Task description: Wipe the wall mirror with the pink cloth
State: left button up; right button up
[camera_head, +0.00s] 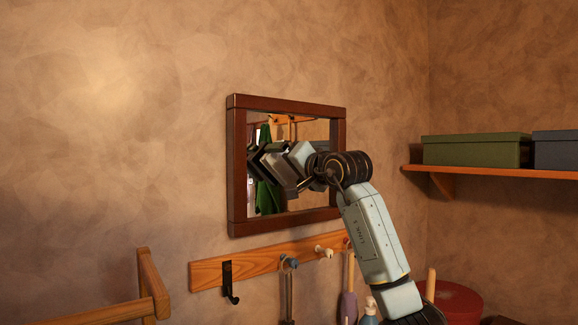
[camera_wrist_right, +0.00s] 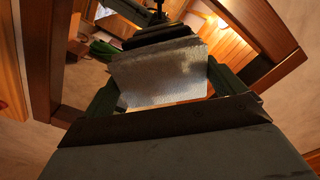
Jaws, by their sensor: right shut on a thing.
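The wall mirror (camera_head: 237,170) hangs in a dark wooden frame on the plaster wall. Its frame also shows around the glass in the right wrist view (camera_wrist_right: 40,60). My right gripper (camera_head: 303,172) is in front of the glass, and its reflection overlaps it in the head view. It is shut on a pale, textured cloth (camera_wrist_right: 160,75), which looks greyish rather than clearly pink in this light. The cloth is between the fingers, facing the glass. I cannot tell whether it touches the glass. My left gripper is not in view.
A wooden peg rail (camera_head: 245,262) with a dark hook and hanging items runs below the mirror. At right, a shelf (camera_head: 490,172) holds a green box (camera_head: 475,150) and a dark grey box (camera_head: 556,150). A wooden rail post (camera_head: 152,283) stands lower left; a red round container (camera_head: 455,300) is lower right.

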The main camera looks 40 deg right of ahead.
jog(key=shift+w+d+p, duration=0.15)
jog(key=shift+w+p, duration=0.65)
jog(key=shift+w, duration=0.15)
dwell(0.4)
jog(key=shift+s+d+p, duration=0.15)
jog(key=shift+d+p, duration=0.05)
jog(key=shift+d, duration=0.75)
jog(key=shift+s+d+p, duration=0.15)
jog(key=shift+d+p, duration=0.05)
jog(key=shift+d, duration=0.7)
jog(key=shift+d+p, duration=1.85)
jog(key=shift+d, duration=1.9)
jog(key=shift+w+a+b, duration=0.15)
jog(key=shift+a+b, duration=0.15)
jog(key=shift+a, duration=2.55)
jog(key=shift+w+a+b, duration=0.15)
jog(key=shift+a+b, duration=0.15)
jog(key=shift+a, duration=2.55)
jog(key=shift+s, duration=0.1)
